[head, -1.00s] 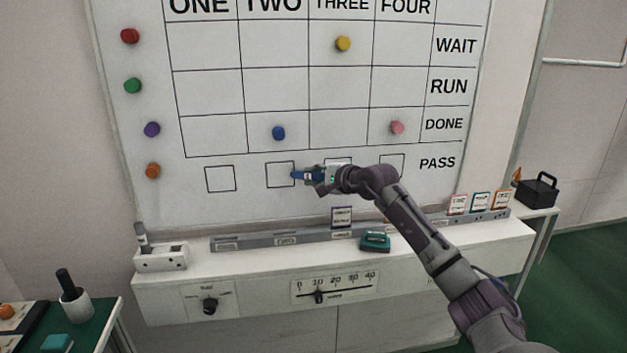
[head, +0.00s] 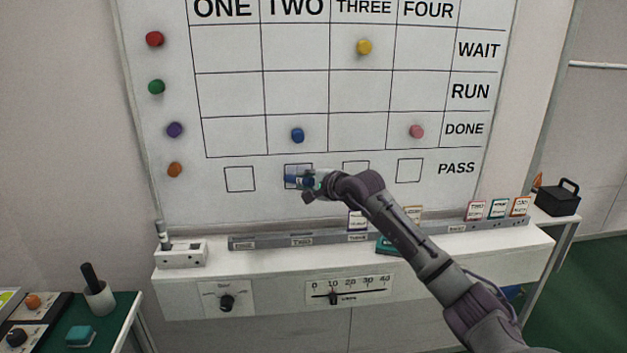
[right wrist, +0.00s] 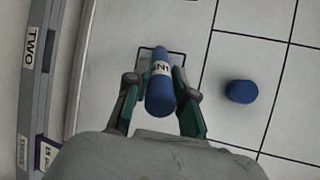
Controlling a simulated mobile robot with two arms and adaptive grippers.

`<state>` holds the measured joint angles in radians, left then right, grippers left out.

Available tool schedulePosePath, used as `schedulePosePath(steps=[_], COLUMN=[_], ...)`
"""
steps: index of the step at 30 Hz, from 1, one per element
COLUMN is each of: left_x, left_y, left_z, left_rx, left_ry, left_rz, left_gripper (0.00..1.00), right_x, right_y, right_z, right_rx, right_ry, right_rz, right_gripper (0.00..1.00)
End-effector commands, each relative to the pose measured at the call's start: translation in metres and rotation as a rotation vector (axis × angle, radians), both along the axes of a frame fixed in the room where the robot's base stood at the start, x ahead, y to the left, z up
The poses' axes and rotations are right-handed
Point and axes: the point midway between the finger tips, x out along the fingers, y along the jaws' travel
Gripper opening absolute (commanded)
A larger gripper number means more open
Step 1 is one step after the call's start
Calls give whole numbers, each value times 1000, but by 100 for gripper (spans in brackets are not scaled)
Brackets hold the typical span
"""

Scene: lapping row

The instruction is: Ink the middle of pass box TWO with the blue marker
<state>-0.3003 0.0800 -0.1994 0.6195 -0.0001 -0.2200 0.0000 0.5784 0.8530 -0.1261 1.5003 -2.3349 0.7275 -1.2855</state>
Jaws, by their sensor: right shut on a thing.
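My right gripper (head: 310,182) is shut on the blue marker (head: 292,181), in front of pass box TWO (head: 298,167) on the whiteboard. In the right wrist view the marker (right wrist: 160,92) sits between the two fingers (right wrist: 160,102), its far end over the box outline (right wrist: 178,57). The marker's tip is hidden behind its own body, so I cannot tell whether it touches the board. The marker and gripper cover much of the box, and any ink there is unclear. My left gripper is not in view.
A blue magnet (head: 297,135) sits just above, in column TWO's DONE row. Below runs a grey rail (head: 270,242) with small cards, and a teal eraser (head: 387,246) partly behind my arm. A white holder (head: 180,254) stands on the ledge at left.

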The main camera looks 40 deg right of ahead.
Motion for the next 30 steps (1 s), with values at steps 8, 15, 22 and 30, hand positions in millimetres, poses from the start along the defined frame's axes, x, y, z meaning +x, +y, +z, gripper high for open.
schedulePosePath(steps=[8,15,22,30], left_x=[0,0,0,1], left_y=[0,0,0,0], left_z=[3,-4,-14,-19], left_rx=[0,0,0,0], left_ry=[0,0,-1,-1], left_rz=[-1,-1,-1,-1], left_gripper=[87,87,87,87], right_x=[2,-3,-13,-18], right_y=[2,-8,-25,-34], right_z=[8,8,8,9], right_rx=[-1,-3,-3,-2], right_ry=[-1,1,1,0], right_rz=[0,-2,-3,-3], right_gripper=[0,0,0,0])
